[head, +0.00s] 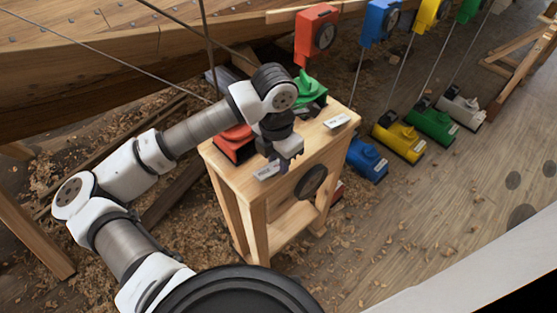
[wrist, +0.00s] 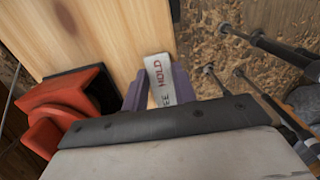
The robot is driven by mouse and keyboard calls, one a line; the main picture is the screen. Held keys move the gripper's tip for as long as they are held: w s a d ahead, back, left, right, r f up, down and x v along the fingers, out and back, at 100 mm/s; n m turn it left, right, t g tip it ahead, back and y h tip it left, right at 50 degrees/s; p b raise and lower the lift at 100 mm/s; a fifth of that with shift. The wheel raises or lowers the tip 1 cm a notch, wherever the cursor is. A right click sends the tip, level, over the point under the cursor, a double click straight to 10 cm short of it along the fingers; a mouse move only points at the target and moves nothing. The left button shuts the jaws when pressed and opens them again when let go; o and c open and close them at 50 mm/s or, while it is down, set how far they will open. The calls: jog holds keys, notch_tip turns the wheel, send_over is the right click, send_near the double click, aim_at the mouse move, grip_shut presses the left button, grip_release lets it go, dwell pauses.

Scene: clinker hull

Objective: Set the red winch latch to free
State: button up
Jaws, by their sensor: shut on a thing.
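A red winch (head: 235,142) sits on the left of the wooden bench top (head: 228,164). It also shows at lower left in the wrist view (wrist: 62,110). A white label (head: 267,171) lies beside it near the bench edge. In the wrist view this label (wrist: 158,72) carries red HOLD and part of a grey word ending in EE. My gripper (head: 288,158) is low over the bench by the label. Its purple fingers (wrist: 155,92) stand on both sides of the label in the wrist view. They are shut on the latch, which is largely hidden; its setting cannot be told.
A green winch (head: 311,90) and a second label (head: 338,121) are on the bench. A black round part (head: 310,181) is on its front. Blue (head: 367,160), yellow (head: 399,143) and green (head: 432,126) units stand on the floor to the right. Thin lines run above; the hull (head: 120,55) is behind.

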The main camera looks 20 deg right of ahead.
jog(key=b, duration=0.2)
jog(key=h+b, duration=0.1)
jog(key=b, duration=0.1)
jog(key=shift+a+f+t, duration=0.25)
jog(key=shift+f+t, duration=0.05)
jog(key=shift+f, duration=0.05)
jog(key=b, duration=0.1)
jog(key=h+b, duration=0.1)
jog(key=b, duration=0.1)
jog(key=shift+s+a+r+h, duration=0.1)
jog(key=shift+a+h, duration=0.05)
jog(key=shift+h, duration=0.15)
jog(key=b, duration=0.2)
jog(key=t+h+b, duration=0.1)
jog(key=b, duration=0.2)
jog(key=shift+s+a+r+h, duration=0.15)
jog(key=shift+a+r+h, duration=0.05)
jog(key=shift+r+h, duration=0.1)
jog(key=shift+r+h+b, duration=0.15)
jog(key=shift+h+b, duration=0.15)
jog(key=shift+b, duration=0.1)
jog(key=shift+o, duration=0.2)
jog(key=shift+r, duration=0.15)
jog(key=shift+c, duration=0.2)
jog(key=o, duration=1)
jog(key=shift+a, duration=0.1)
